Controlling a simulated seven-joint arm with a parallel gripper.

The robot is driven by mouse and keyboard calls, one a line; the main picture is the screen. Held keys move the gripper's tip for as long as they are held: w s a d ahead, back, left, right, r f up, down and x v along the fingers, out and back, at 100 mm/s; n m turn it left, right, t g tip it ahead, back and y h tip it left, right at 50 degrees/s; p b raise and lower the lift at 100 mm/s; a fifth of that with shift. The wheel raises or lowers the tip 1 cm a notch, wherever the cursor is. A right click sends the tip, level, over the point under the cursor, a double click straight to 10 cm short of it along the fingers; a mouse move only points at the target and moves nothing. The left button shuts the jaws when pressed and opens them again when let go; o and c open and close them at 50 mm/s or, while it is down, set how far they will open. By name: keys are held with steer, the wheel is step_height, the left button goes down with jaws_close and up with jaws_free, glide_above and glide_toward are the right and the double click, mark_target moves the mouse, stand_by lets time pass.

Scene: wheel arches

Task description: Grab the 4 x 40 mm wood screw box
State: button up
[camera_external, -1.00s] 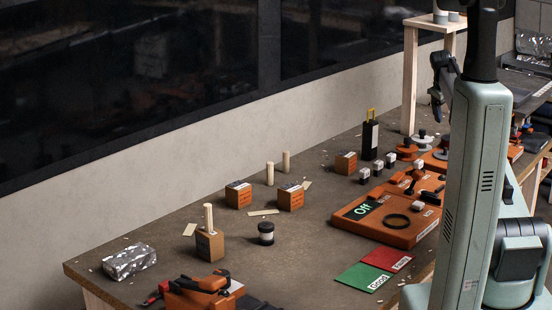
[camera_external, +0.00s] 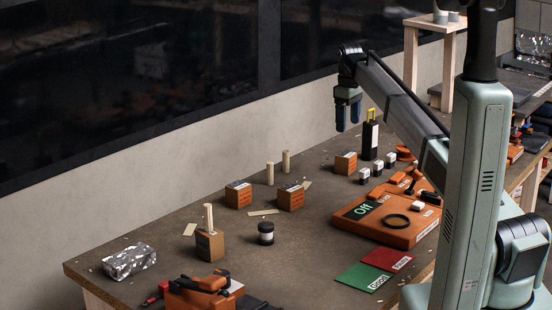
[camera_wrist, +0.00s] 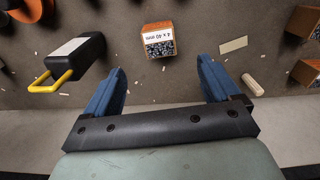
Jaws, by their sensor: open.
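The 4 x 40 mm wood screw box (camera_wrist: 158,40) is a small orange box with a white label and dark screw ends showing. In the wrist view it lies beyond my fingertips, roughly centred between them. In the external view the same box (camera_external: 346,162) appears to be the one on the bench beside the black yellow-handled object. My gripper (camera_external: 347,122) is open and empty, pointing down and raised above the bench near that box. In the wrist view its blue fingers (camera_wrist: 161,68) are wide apart and do not touch the box.
A black object with a yellow handle (camera_wrist: 75,58) stands close left of the box. Two similar orange boxes (camera_external: 238,194) (camera_external: 291,196) stand apart from it. A wooden dowel (camera_wrist: 252,85) and a pale strip (camera_wrist: 233,45) are on the right. The wall is behind the bench.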

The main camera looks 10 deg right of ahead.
mark_target(346, 154)
step_height(346, 154, down, 12)
steer(key=shift+w+f, duration=0.15)
steer(key=shift+f, duration=0.05)
stand_by(0.5)
steer(key=shift+c, duration=0.3)
steer(key=c, duration=1.1)
